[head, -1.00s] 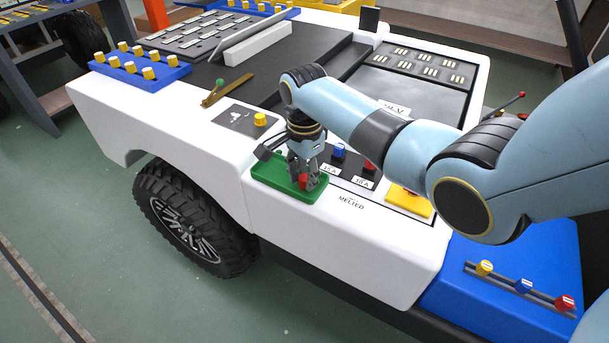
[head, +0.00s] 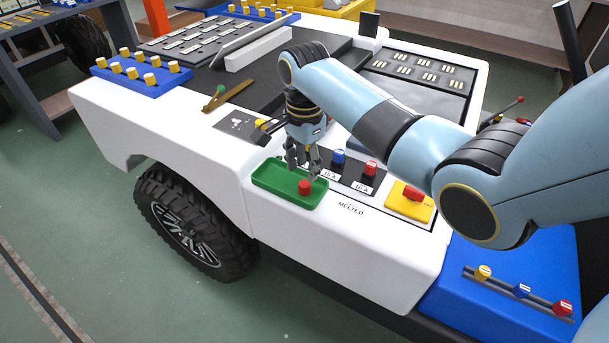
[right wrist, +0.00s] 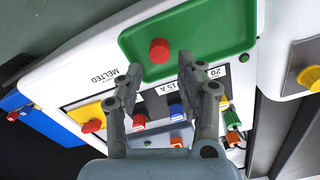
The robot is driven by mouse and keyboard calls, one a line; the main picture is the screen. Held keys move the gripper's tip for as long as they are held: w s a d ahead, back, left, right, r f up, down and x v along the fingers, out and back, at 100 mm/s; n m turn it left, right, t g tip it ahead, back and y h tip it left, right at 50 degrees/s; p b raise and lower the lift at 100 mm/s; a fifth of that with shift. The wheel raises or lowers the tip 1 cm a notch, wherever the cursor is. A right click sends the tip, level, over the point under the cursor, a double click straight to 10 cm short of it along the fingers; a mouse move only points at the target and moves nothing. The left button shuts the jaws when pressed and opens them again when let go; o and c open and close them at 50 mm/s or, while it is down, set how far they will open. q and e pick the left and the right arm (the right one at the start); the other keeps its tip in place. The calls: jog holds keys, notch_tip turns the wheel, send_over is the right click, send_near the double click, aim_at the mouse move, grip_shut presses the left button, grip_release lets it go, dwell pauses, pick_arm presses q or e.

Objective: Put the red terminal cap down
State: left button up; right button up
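The red terminal cap (head: 305,187) sits in the green tray (head: 267,180) on the white cart body. In the right wrist view the cap (right wrist: 159,50) rests on the bare floor of the green tray (right wrist: 206,38), apart from the fingers. My right gripper (head: 303,172) is just above the cap, pointing down. In the right wrist view my right gripper (right wrist: 157,75) has its two fingers spread with nothing between them. My left gripper is not in view.
Blue and red fuses (head: 370,169) stand right behind the tray, with a yellow block (head: 411,204) bearing a red switch to their right. A yellow knob (head: 261,124) is left of the gripper. A blue block (head: 500,300) with coloured knobs is at lower right.

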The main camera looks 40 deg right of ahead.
aim_at(305, 184)
notch_tip(305, 184, up, 7)
dwell(0.7)
